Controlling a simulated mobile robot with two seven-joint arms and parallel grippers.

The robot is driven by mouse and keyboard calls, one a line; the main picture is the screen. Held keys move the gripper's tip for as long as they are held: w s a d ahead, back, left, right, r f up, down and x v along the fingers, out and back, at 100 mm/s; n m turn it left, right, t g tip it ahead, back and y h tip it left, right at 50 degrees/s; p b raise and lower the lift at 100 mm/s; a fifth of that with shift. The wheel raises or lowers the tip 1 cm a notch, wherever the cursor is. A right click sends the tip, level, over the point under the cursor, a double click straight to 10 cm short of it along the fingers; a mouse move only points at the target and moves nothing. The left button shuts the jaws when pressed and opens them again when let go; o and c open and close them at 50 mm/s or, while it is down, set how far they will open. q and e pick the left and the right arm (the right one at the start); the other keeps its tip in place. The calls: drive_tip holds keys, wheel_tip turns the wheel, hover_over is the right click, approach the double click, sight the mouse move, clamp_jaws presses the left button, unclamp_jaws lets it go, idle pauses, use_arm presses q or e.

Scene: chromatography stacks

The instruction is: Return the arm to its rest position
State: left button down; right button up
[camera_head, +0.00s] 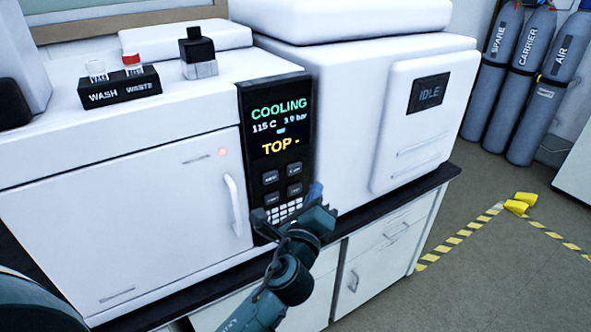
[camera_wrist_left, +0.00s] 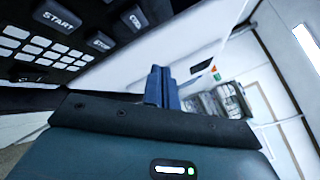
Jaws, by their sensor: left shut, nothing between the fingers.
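My left gripper (camera_head: 315,192) is in front of the instrument's control panel (camera_head: 277,135), at its lower keys. In the left wrist view its blue fingers (camera_wrist_left: 161,86) are together, with nothing between them. The panel's START and STOP keys show close by at the upper left of that view. I cannot tell if the fingertips touch the panel. The panel reads COOLING, 115 C, 3.0 bar and TOP. My right gripper is not in view.
The white oven door (camera_head: 120,225) with its handle (camera_head: 232,205) is shut, left of the panel. A WASH/WASTE vial holder (camera_head: 118,92) sits on top. A second white unit (camera_head: 425,120) reads IDLE. Gas cylinders (camera_head: 530,85) stand at the right. Open floor lies at the lower right.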

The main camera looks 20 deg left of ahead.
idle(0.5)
use_arm(q)
drive_tip(key=s+f+n+g+h, duration=0.5)
drive_tip(key=s+f+n+g, duration=0.3)
drive_tip(key=s+f+n, duration=1.4)
drive_tip(key=shift+s+d+f, duration=0.3)
drive_tip(key=shift+s+f, duration=0.5)
